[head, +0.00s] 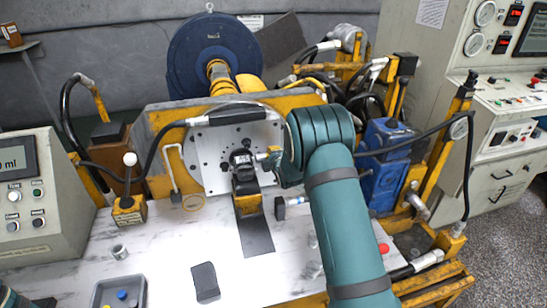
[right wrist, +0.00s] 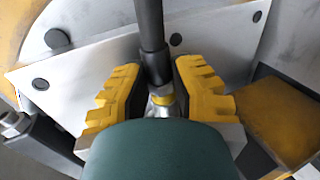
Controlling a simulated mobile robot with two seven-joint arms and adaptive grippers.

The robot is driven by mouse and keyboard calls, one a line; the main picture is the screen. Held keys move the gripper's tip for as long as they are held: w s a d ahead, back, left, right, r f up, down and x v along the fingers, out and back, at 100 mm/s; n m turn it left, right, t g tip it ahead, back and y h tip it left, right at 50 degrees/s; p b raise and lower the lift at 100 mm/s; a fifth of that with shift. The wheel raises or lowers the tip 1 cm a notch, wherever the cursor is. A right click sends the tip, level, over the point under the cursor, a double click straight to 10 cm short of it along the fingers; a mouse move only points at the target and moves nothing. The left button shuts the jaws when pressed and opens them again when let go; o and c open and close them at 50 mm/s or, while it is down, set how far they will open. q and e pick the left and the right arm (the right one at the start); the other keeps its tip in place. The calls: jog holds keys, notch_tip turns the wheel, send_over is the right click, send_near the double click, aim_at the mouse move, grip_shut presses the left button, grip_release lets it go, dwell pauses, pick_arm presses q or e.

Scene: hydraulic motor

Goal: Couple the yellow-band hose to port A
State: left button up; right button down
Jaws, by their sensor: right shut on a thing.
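My right gripper (right wrist: 161,98) has its yellow-and-black fingers on either side of a silver hose end with a yellow band (right wrist: 162,99). It is shut on this yellow-band hose, whose dark hose body (right wrist: 151,25) runs up past the white plate. In the head view my right arm reaches in from the lower right to the bolted white plate (head: 209,162), and its wrist hides most of the gripper. A black fitting block (head: 243,166) sits in front of the plate. No port marked A can be read, and I cannot tell whether the hose end touches a port. My left gripper is not in view.
A black hose with a silver end (head: 196,121) arches left of the plate. A grey tray (head: 97,297) with small parts, a dark pad (head: 205,281) and a yellow block with a white knob (head: 129,211) are on the bench. A blue valve block (head: 386,165) stands right of my arm.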

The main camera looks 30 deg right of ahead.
jog(key=shift+w+a, duration=0.15)
jog(key=shift+a, duration=0.4)
jog(key=c, duration=0.7)
grip_release()
jog(key=p+v, duration=0.1)
jog(key=v, duration=0.6)
dwell(0.3)
